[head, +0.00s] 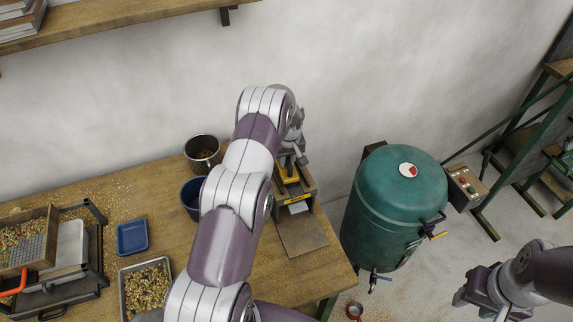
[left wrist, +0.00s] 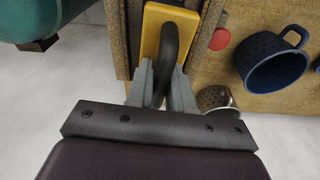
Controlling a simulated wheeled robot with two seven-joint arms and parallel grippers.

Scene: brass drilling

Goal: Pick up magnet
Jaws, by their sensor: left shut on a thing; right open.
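The magnet (left wrist: 149,38) is a yellow block with a black curved handle. In the left wrist view my left gripper (left wrist: 162,88) is shut on the handle, with one grey finger on each side of it. In the head view the magnet (head: 287,174) shows as a yellow patch at a boxy stand (head: 299,207) near the back right of the bench, partly hidden by my left arm. I cannot tell whether it rests on the stand or is lifted. My right gripper (head: 468,291) is open and empty at the lower right, clear of the bench.
A dark blue mug (head: 190,195) and a metal pot (head: 203,152) stand left of my arm. A blue tray (head: 132,237), a tray of brass chips (head: 147,287) and a sieve (head: 28,247) are further left. A green tank (head: 393,210) stands right of the bench (head: 130,190).

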